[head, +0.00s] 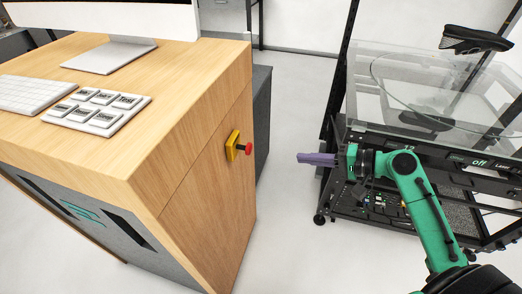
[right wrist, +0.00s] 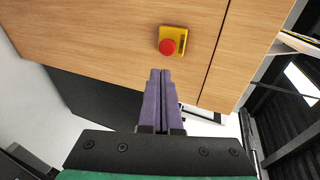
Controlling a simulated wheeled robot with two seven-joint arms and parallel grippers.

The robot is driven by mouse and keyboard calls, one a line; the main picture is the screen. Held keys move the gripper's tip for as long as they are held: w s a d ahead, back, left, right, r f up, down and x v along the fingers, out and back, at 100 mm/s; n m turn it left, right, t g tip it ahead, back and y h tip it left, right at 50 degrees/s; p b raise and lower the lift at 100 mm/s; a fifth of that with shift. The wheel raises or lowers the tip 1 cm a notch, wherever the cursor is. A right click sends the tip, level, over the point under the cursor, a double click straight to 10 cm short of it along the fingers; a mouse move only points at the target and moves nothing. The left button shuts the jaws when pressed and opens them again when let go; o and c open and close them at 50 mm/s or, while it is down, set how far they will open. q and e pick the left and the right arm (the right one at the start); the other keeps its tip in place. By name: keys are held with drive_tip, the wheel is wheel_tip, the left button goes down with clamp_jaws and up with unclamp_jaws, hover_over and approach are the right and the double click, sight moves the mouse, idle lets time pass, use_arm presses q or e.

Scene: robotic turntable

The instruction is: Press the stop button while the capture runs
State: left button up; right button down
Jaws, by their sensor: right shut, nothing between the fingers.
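The red stop button (head: 249,149) sticks out from a yellow plate (head: 232,145) on the wooden side panel of the desk. My right gripper (head: 299,158) is to the right of the button, apart from it, with its purple fingers pointing left toward the panel. In the right wrist view, the red button (right wrist: 167,46) is on its yellow plate (right wrist: 184,41), just beyond the tips of my shut, empty right gripper (right wrist: 161,72). My left gripper is not in view.
The wooden desk (head: 205,75) holds a monitor (head: 118,52), a keyboard (head: 35,94) and a labelled button pad (head: 97,109). A dark rack with a glass turntable (head: 425,90) and a shoe (head: 475,40) stands at right. Floor is clear between desk and rack.

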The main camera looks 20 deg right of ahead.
sight(250, 150)
drive_tip(key=r+p+x, duration=0.1)
drive_tip(key=p+x, duration=0.2)
drive_tip(key=x, duration=1)
drive_tip(key=shift+w+a, duration=0.35)
drive_tip(key=shift+w, duration=0.05)
drive_tip(key=shift+w+a+r+p, duration=0.15)
drive_tip(key=shift+w+a+p, duration=0.25)
drive_tip(key=shift+a, duration=0.2)
drive_tip(key=shift+w+a, duration=0.1)
drive_tip(key=shift+a, duration=0.1)
